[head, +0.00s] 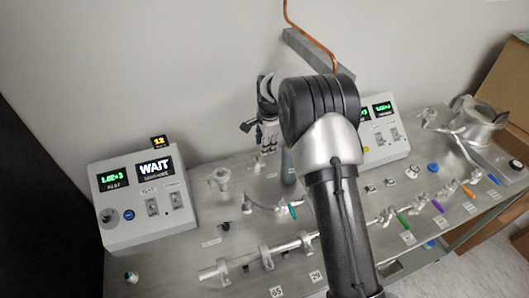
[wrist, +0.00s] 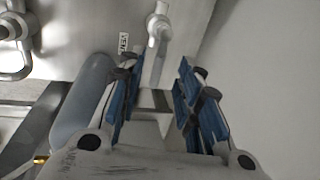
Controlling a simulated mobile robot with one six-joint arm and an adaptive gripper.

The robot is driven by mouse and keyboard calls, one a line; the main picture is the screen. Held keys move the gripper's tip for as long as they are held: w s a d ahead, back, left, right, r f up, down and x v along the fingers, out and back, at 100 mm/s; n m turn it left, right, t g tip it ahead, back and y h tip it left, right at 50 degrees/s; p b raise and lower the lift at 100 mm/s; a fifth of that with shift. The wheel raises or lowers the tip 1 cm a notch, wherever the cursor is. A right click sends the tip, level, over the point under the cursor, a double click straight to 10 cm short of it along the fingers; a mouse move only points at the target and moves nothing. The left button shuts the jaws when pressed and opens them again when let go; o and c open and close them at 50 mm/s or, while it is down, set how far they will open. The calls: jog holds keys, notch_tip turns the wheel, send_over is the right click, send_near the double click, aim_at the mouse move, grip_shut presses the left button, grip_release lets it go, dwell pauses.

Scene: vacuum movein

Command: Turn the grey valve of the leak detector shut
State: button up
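My gripper (wrist: 158,88) is open in the wrist view, with blue-padded fingers apart and nothing between the pads. A pale grey valve-like part with a lever (wrist: 157,32) lies just beyond the fingertips, close to a label reading VENT (wrist: 124,42). I cannot tell whether it is the leak detector's valve, or its angle. In the head view my gripper (head: 268,143) hangs over the back of the bench, left of my arm, beside a grey cylinder (head: 288,168). The fingertips are too small to judge there. My arm hides part of the bench.
A grey box with a WAIT display (head: 155,168) stands at the left. A second display box (head: 386,140) is partly behind my arm. A pipe line (head: 270,255) with coloured handles crosses the bench front. The grey cylinder is close left of my fingers in the wrist view (wrist: 85,100).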

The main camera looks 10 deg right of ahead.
jog(key=shift+w+a+f+b, duration=0.15)
jog(key=shift+w+f, duration=0.1)
jog(key=shift+f, duration=0.85)
jog(key=shift+w+d+f+b, duration=0.1)
jog(key=shift+w+f+b, duration=0.1)
jog(key=shift+f, duration=0.9)
grip_shut()
